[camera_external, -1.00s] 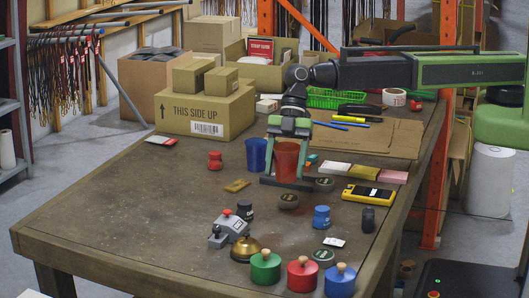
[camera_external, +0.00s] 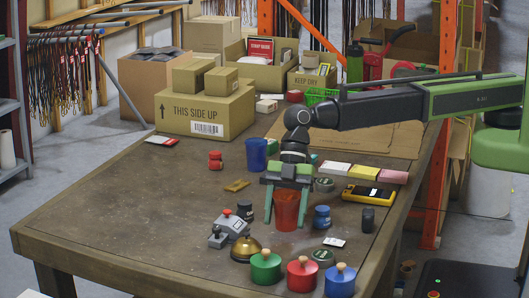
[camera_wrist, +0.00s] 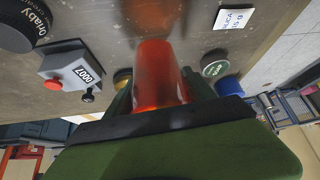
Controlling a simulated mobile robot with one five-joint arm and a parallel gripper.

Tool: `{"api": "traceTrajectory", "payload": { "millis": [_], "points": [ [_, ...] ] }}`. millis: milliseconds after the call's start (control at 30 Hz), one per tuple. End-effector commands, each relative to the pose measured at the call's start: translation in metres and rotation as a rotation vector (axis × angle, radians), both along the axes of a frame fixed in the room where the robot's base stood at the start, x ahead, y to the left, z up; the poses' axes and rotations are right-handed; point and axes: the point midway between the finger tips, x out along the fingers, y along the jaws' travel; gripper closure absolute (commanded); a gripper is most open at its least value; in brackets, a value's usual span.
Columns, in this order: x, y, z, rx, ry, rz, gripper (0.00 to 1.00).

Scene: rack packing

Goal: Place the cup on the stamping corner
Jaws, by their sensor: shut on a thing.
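My gripper (camera_external: 286,222) is shut on a translucent orange-red cup (camera_external: 286,208), one finger at each side, pointing down. The cup is upright in the external view, near the middle of the table; I cannot tell if its base touches the tabletop. In the wrist view the cup (camera_wrist: 157,75) stands out between the fingers. Several stamping things lie nearer the camera: a grey numbering stamp (camera_external: 228,228), a brass bell (camera_external: 245,249), and green (camera_external: 265,267), red (camera_external: 302,274) and blue (camera_external: 339,281) round knobbed pots. No marked corner outline is visible.
A blue cup (camera_external: 256,154) stands behind and left. A small blue pot (camera_external: 321,217) is close to the held cup's right. A round green-labelled disc (camera_external: 323,255) and white card (camera_external: 334,242) lie front right. The table's left part (camera_external: 130,215) is bare.

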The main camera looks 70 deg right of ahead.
Motion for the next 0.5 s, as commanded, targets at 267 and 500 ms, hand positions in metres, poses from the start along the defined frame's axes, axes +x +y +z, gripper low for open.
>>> {"api": "traceTrajectory", "payload": {
  "millis": [267,500],
  "points": [
    [0.0,0.0,-0.038,0.0,0.0,0.0,0.76],
    [0.0,0.0,-0.037,0.0,0.0,0.0,0.76]
  ]
}}
